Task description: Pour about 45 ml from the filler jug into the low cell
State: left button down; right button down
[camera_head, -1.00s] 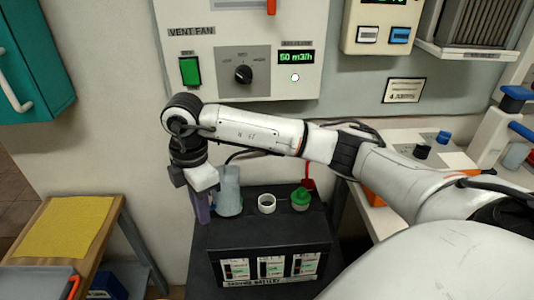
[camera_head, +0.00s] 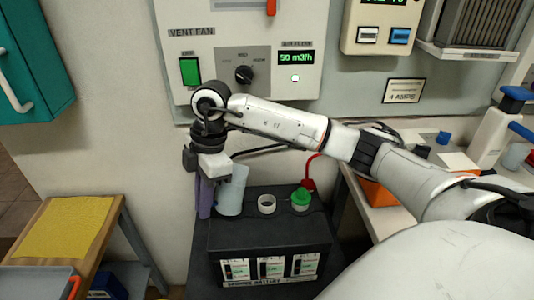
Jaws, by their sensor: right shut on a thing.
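The pale blue translucent filler jug (camera_head: 232,190) is held above the left end of the black battery (camera_head: 262,238), its top leaning a little to the right. My right gripper (camera_head: 206,182) is shut on it from the left side, by what looks like a purple handle (camera_head: 206,198). The battery top shows an open white ring (camera_head: 267,204) in the middle and a green cap (camera_head: 301,199) at the right. The jug hides the left cell's opening. Level windows show on the battery front, too small to read. No stream of liquid is visible. My left gripper is not in view.
The vent fan panel (camera_head: 207,70) is on the wall behind my right arm. A wooden table with a yellow cloth (camera_head: 65,227) stands at the left. A bench with an orange item (camera_head: 377,193) and bottles is at the right. A red hose (camera_head: 309,172) rises behind the battery.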

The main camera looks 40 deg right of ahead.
aim_at(217, 189)
jog(key=shift+s+d+r+y, duration=0.15)
jog(key=shift+d+r+y, duration=0.5)
jog(key=shift+y, duration=0.35)
jog(key=shift+s+d+r+t+y, duration=0.1)
jog(key=shift+d+r+t+y, duration=0.35)
jog(key=shift+d+y, duration=0.35)
jog(key=shift+s+d+r+y, duration=0.15)
jog(key=shift+d+y, duration=0.25)
jog(key=shift+y, duration=0.2)
jog(key=shift+d+r+t+y, duration=0.15)
jog(key=shift+d+t+y, duration=0.1)
jog(key=shift+y, duration=0.35)
jog(key=shift+d+r+t+y, duration=0.15)
jog(key=shift+d+y, duration=0.1)
jog(key=shift+y, duration=0.35)
jog(key=shift+d+r+y, duration=0.1)
jog(key=shift+y, duration=0.3)
jog(key=shift+s+d+r+y, duration=0.15)
jog(key=shift+d+y, duration=0.35)
jog(key=shift+y, duration=0.6)
jog(key=shift+a+t+y, duration=0.25)
jog(key=shift+a+y, duration=0.15)
jog(key=shift+a, duration=0.25)
jog(key=shift+d+y+b, duration=0.2)
jog(key=shift+y+b, duration=0.1)
jog(key=shift+b, duration=0.3)
